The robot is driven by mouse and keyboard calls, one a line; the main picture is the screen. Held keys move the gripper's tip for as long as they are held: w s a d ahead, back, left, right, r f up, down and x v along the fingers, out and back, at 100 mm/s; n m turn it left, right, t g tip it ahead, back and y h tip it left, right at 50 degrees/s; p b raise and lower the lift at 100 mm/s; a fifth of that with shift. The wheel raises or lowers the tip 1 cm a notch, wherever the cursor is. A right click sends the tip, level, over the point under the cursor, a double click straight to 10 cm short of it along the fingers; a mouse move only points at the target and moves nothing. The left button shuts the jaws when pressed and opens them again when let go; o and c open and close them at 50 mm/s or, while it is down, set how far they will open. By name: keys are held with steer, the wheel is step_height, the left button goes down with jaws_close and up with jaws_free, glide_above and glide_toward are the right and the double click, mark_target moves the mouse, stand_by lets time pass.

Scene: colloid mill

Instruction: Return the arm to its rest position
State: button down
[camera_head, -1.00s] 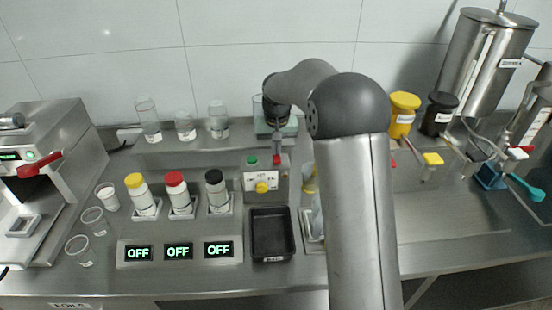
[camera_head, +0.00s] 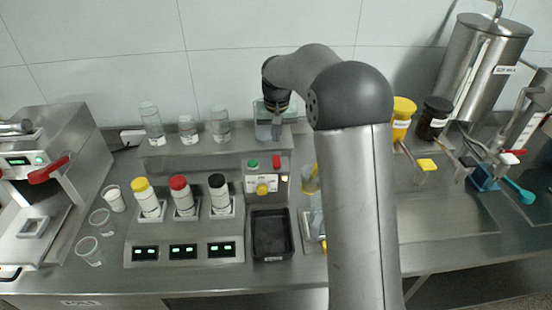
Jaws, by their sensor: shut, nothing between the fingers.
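My grey arm rises from the bottom right of centre to a dark elbow (camera_head: 348,95) and bends left and away over the bench. Its dark wrist is at the back, beside the glass-like box on the shelf. My gripper (camera_head: 277,132) shows small and dark below the wrist, pointing down. It is shut and empty, in front of the box and above the control box with green and red buttons (camera_head: 263,178). The fingertips are hard to make out at this size.
Clear containers (camera_head: 187,132) stand on the raised shelf. Yellow-, red- and black-capped bottles (camera_head: 183,198) stand above lit displays (camera_head: 183,252). A black tray (camera_head: 271,235) is at the front. Yellow (camera_head: 402,118) and black jars and a steel tank (camera_head: 488,65) are right; a machine (camera_head: 40,185) is left.

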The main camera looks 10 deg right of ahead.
stand_by(0.3)
steer(key=s+r, duration=0.2)
steer(key=s, duration=0.8)
steer(key=s+r, duration=0.2)
steer(key=s, duration=0.9)
steer(key=s+f, duration=0.2)
steer(key=s, duration=0.6)
steer(key=s+f+n+b, duration=0.1)
steer(key=s+f, duration=0.2)
steer(key=s, duration=0.6)
steer(key=shift+s+g, duration=0.15)
steer(key=shift+g, duration=0.25)
